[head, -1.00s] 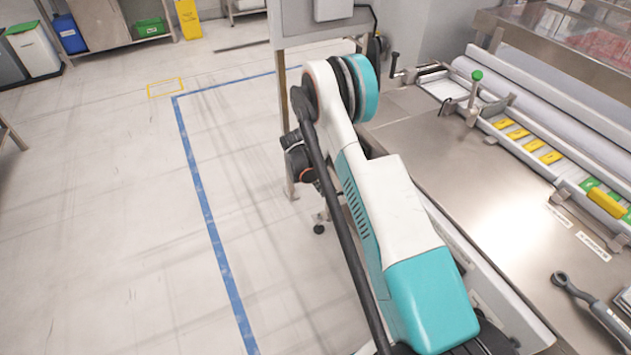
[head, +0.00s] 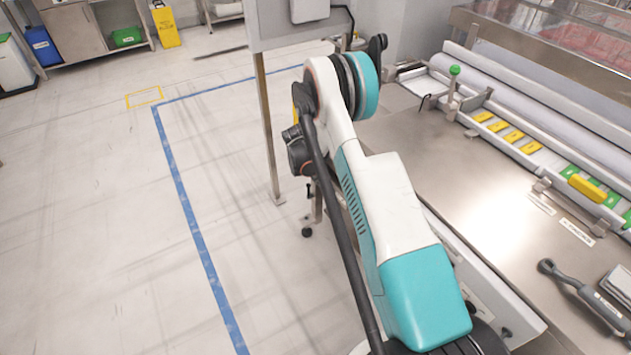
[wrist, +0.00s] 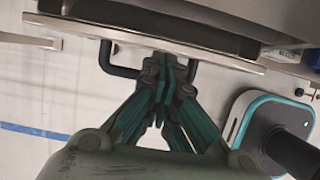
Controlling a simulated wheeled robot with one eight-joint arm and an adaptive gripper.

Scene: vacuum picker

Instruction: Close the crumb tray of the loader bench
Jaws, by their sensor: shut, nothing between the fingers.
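The loader bench (head: 440,165) has a steel top and fills the right of the head view. In the wrist view, a pale, thin-edged panel (wrist: 80,30) with a dark bar handle (wrist: 117,70) crosses the top; it looks like the crumb tray's front. My gripper (wrist: 165,68) is shut and empty, its fingertips at the middle of the handle, seeming to touch or nearly touch it. The fingers hide the handle's middle. The tray and my gripper are hidden in the head view.
A grey post (head: 268,130) stands just beyond my arm at the bench's far end. A dark-handled tool (head: 580,290) and yellow and green blocks (head: 588,188) are on the bench. The floor to the left, with blue tape (head: 190,210), is clear.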

